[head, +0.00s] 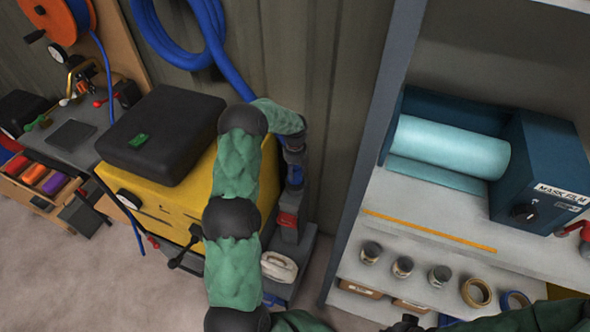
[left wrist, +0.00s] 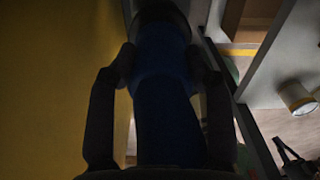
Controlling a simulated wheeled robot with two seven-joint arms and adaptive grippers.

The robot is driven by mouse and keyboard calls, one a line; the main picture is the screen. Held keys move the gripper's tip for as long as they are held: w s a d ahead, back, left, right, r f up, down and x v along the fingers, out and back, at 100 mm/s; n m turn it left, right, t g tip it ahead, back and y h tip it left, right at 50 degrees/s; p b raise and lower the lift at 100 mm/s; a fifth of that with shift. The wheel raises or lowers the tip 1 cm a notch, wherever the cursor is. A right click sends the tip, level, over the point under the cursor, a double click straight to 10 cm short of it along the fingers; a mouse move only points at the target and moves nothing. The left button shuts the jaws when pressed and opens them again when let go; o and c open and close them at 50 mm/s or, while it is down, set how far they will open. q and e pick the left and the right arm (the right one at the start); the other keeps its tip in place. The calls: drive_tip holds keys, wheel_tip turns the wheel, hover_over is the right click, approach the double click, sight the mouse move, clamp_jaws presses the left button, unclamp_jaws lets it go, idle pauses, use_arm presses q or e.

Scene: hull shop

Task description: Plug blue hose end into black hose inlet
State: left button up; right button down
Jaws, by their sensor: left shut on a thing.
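My left gripper (head: 292,152) reaches down in the narrow gap between the yellow machine and the grey shelf unit. In the left wrist view its two fingers (left wrist: 163,62) are shut around the blue hose end (left wrist: 165,95), one on each side. A bit of blue also shows below the gripper in the head view (head: 296,176). A dark round part (left wrist: 160,14) lies at the far end of the blue piece. It may be the black hose inlet; I cannot tell whether the two are joined. My right arm shows at the lower right; its gripper is not clear.
The yellow machine (head: 190,195) with a black case (head: 163,135) on top stands left of the gap. The shelf unit (head: 372,150) stands right, with jars and tape rolls. A coiled blue hose (head: 187,50) hangs on the wall behind. A red-handled part (head: 287,220) sits below the gripper.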

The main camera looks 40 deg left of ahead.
sight(295, 167)
use_arm(q)
drive_tip(key=shift+f+b, duration=0.3)
drive_tip(key=shift+f, duration=0.3)
idle(0.3)
drive_tip(key=o, duration=1.2)
drive_tip(key=shift+c, duration=0.2)
drive_tip(key=shift+r, duration=0.15)
wheel_tip(295, 167, up, 12)
drive_tip(key=shift+f, duration=0.1)
